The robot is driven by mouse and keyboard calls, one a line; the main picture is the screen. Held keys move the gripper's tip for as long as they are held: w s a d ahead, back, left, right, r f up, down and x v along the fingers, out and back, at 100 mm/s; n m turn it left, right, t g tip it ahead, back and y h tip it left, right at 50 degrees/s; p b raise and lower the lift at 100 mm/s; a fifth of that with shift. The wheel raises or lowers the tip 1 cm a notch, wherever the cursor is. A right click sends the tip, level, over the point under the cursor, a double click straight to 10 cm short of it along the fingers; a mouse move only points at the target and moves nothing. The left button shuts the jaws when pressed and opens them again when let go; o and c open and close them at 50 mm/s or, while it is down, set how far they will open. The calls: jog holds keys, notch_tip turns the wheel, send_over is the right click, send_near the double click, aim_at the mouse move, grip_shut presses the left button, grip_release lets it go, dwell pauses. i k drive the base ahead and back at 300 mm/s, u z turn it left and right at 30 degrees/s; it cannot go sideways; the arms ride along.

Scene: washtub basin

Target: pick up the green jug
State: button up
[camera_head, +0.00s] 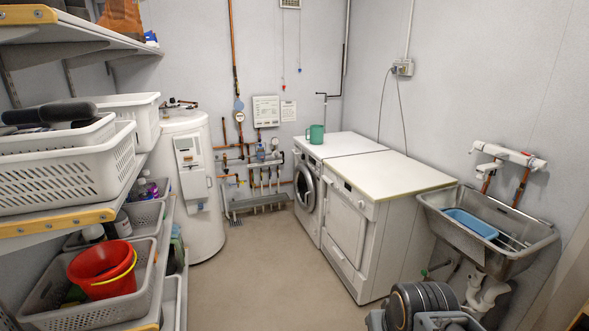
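The green jug (317,134) stands upright on the white top of the far washing machine (308,192), near its front left edge. Its handle appears to be on the left side. It looks small and far off across the room. Nothing covers it. My gripper's fingers do not show; only a dark ribbed and grey part, which seems to be of my own arm, shows at the bottom right, far from the jug.
A second white machine (375,235) stands nearer, beside the first. A metal sink (510,260) with a blue tub (470,223) is at right. Shelves with white baskets (55,180) and a red bucket (103,270) line the left. The floor (260,270) between is clear.

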aim_at(315, 131)
jog(key=u, duration=0.65)
jog(key=i, duration=4.4)
jog(key=z, duration=0.5)
